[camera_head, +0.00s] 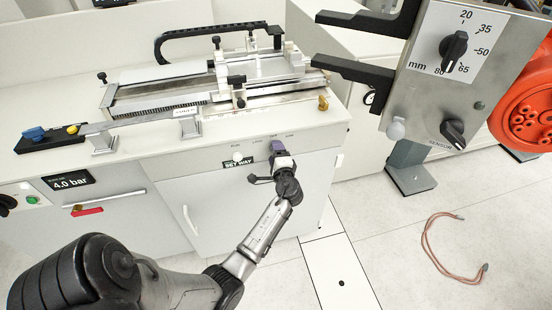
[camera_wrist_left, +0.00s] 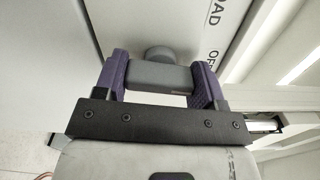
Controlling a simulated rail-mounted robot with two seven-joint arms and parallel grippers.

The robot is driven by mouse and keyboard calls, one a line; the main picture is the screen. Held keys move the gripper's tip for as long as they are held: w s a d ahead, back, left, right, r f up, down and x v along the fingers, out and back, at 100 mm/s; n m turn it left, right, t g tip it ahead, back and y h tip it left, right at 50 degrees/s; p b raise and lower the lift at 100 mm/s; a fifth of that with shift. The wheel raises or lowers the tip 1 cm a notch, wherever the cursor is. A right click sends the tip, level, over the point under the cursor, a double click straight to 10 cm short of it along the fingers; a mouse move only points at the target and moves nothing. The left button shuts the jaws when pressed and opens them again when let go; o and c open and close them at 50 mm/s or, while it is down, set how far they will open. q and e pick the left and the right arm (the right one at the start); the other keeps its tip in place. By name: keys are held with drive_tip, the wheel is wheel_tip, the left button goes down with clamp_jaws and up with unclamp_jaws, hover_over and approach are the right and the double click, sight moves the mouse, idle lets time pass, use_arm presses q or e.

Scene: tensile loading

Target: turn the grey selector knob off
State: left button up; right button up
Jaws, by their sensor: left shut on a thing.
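The grey selector knob (camera_wrist_left: 160,76) sits on the pale front panel of the bench. In the left wrist view it lies between the two purple fingers of my left gripper (camera_wrist_left: 160,66), which is shut on it. Black lettering ending in "OFF" is printed on the panel beside the knob, partly cut off. In the head view my left gripper (camera_head: 278,148) is at the bench's upper front edge, and its fingers and wrist hide most of the knob. The knob's exact pointing is hard to tell. My right gripper is not in view.
A metal fixture (camera_head: 215,80) with a black handle stands on the bench top. A grey panel (camera_head: 455,75) with black dials hangs at the upper right, near a red round machine part (camera_head: 525,110). A looped hose (camera_head: 428,245) lies on the otherwise open floor at right.

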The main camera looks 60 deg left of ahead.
use_arm(q)
drive_tip(key=shift+n+b, duration=0.55)
drive_tip(key=shift+n, duration=0.15)
drive_tip(key=o, duration=0.9)
drive_tip(key=shift+d, duration=0.1)
drive_tip(key=shift+s+d, duration=0.1)
drive_tip(key=shift+d, duration=0.2)
drive_tip(key=p+v, duration=0.1)
drive_tip(key=v, duration=1.2)
